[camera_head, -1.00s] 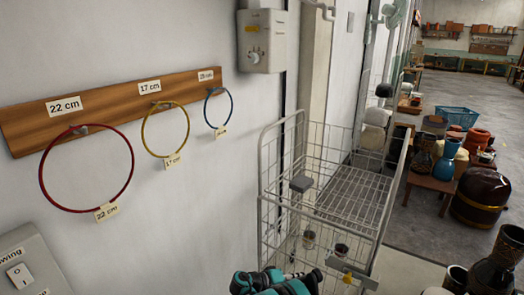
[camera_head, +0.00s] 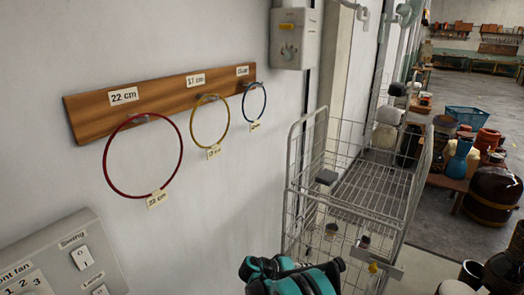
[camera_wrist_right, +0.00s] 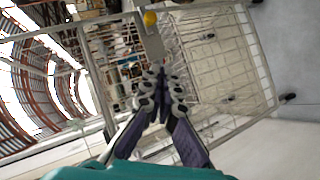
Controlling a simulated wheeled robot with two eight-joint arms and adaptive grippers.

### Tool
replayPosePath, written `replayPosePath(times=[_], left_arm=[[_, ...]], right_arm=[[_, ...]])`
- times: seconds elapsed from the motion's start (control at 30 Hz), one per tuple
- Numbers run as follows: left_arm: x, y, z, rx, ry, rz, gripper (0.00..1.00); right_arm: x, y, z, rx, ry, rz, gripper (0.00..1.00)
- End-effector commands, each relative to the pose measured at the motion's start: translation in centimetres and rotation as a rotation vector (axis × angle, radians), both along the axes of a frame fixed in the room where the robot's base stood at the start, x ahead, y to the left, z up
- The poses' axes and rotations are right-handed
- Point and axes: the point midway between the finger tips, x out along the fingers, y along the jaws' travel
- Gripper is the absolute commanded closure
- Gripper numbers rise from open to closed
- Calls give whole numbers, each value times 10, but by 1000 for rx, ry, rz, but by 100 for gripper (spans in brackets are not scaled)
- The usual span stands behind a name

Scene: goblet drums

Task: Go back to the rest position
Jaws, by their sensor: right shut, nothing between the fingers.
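My right gripper (camera_wrist_right: 160,90) is shut and empty in the right wrist view, its dark fingers together in front of the wire cart. In the head view only teal and black parts of my right arm show at the bottom centre, beside the cart's near side. My left gripper is not in view.
The wire cart (camera_head: 352,192) stands close to my right arm, with a small yellow knob (camera_head: 373,267) on its near edge. A wooden rack (camera_head: 92,118) on the wall holds red (camera_head: 181,163), yellow (camera_head: 193,132) and blue (camera_head: 244,104) rings. A switch panel (camera_head: 62,240) is at lower left. Drums stand at right.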

Motion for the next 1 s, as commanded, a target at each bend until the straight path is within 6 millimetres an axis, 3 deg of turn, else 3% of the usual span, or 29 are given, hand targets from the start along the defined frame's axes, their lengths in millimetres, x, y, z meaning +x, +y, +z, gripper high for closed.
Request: replayPosePath(times=[0.27,0.47,0.7,1.0], left_arm=[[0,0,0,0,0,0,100],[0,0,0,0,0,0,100],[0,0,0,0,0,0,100],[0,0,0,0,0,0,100]], right_arm=[[-13,-16,46,119,43,33,100],[-48,-32,94,277,76,77,100],[-116,-41,141,492,79,140,100],[-218,-35,167,751,14,210,100]])
